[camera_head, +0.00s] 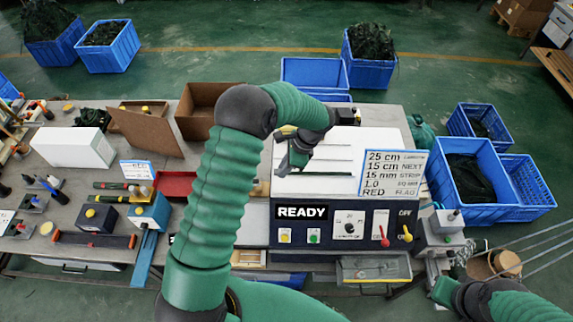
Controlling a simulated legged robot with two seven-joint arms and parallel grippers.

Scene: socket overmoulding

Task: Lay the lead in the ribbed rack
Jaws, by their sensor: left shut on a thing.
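My left gripper (292,160) reaches over the white top of the machine (377,142) with the READY panel, its fingers pointing down. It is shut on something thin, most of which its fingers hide. A thin dark green strip (328,173), perhaps the lead, runs rightward from the fingertips across the white top; I cannot tell if it touches the surface. Fine dark lines cross the white top behind it; I cannot tell whether these are the ribs of the rack.
A label board (395,173) stands at the machine's right. An open cardboard box (205,108), a brown panel (146,132), a white box (72,147) and a red tray (175,184) crowd the bench to the left. Blue crates (523,171) stand on the floor beyond.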

